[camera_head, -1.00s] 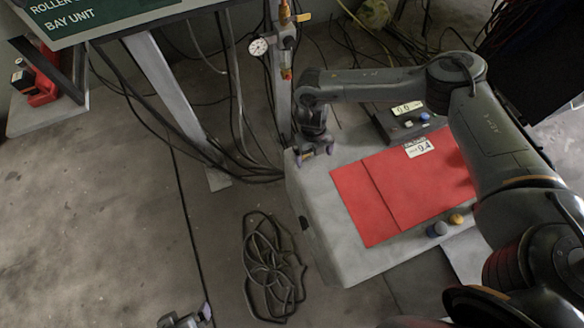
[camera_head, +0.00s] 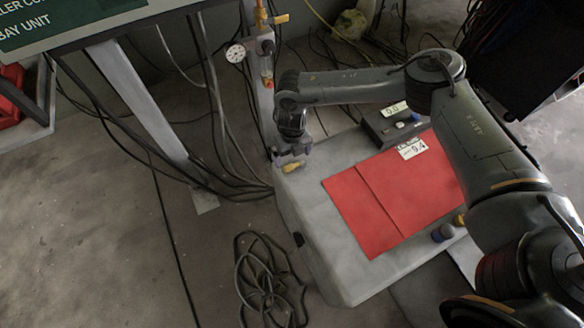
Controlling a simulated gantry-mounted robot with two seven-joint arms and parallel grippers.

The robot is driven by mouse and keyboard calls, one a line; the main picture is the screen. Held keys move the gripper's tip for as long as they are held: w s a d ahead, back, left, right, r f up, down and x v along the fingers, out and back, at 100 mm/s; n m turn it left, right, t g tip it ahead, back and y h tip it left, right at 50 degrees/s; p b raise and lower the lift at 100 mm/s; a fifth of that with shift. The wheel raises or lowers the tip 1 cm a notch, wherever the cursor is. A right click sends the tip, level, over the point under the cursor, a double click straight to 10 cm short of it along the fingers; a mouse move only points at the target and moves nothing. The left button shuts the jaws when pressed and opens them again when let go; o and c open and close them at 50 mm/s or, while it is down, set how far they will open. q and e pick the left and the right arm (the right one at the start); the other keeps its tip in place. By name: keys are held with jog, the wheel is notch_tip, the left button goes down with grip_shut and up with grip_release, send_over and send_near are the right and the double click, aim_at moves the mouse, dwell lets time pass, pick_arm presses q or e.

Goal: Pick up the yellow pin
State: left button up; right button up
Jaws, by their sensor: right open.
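The yellow pin (camera_head: 292,168) shows as a small yellow piece at the far left corner of the pale grey block (camera_head: 316,212). My right gripper (camera_head: 288,160) is directly over that corner, its fingers pointing down and open. The fingertips are at or just above the yellow pin. I cannot tell whether they touch it, and the gripper hides part of it. My left gripper is not in view.
A red panel (camera_head: 392,198) with a white label lies on the block. A grey control box (camera_head: 392,122) stands behind. Behind the gripper is a post with a gauge (camera_head: 236,54). Coiled cable (camera_head: 262,275) lies on the floor.

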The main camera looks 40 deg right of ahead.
aim_at(292, 165)
jog(key=shift+f+b, duration=1.65)
jog(key=shift+f, duration=0.7)
jog(key=c, duration=0.9)
jog(key=shift+c, duration=0.2)
jog(key=shift+r, duration=0.2)
